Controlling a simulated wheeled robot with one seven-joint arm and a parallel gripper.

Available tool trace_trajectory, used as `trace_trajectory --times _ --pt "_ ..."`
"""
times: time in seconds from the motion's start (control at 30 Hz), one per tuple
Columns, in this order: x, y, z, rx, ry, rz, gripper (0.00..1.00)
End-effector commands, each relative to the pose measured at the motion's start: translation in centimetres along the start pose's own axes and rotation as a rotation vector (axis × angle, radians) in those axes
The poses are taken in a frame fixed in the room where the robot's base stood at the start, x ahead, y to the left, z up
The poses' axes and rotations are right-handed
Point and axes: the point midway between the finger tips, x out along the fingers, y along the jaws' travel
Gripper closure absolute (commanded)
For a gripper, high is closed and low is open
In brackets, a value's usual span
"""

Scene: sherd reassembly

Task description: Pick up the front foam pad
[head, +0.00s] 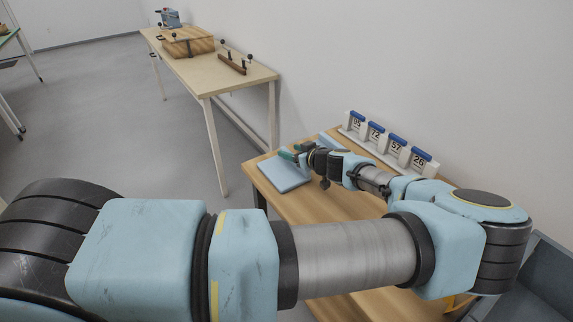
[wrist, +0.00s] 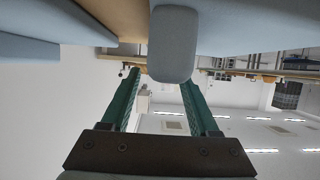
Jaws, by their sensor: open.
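The front foam pad (head: 284,176), a flat pale blue slab, lies near the left end of the wooden table. A second pale blue pad (head: 328,141) lies behind it, partly hidden by my arm. My gripper (head: 292,153) is open, with green fingers, low near the front pad's back edge in the head view. The wrist view looks inverted, with the table at the top. Between the green fingers (wrist: 158,82) there is a rounded blue-grey block (wrist: 172,45); I cannot tell whether it touches them. Blue-grey surfaces show at upper left (wrist: 50,48) and upper right (wrist: 245,25).
A stand with blue-topped number cards (head: 390,145) is at the table's (head: 312,208) back edge, beside my arm. A grey bin (head: 545,275) is at lower right. Another table (head: 215,80) with a wooden box (head: 188,42) stands beyond. Bare tabletop lies right of the pad.

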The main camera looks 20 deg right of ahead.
Motion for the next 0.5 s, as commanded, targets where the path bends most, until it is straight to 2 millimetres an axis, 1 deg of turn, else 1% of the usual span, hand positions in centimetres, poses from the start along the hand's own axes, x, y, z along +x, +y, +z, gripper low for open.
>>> trace_trajectory --times 0.03,0.1,0.2,0.43,0.5 --pt "0.7 -0.1 -0.4 0.003 0.001 -0.002 0.39" --pt "1.4 0.0 -0.3 0.002 0.001 0.0 0.39" --pt "2.1 0.0 -0.1 0.002 0.0 0.0 0.39" --pt "2.2 0.0 0.0 0.001 0.0 0.001 0.39" --pt "2.2 0.0 0.0 0.001 0.0 0.001 0.47"
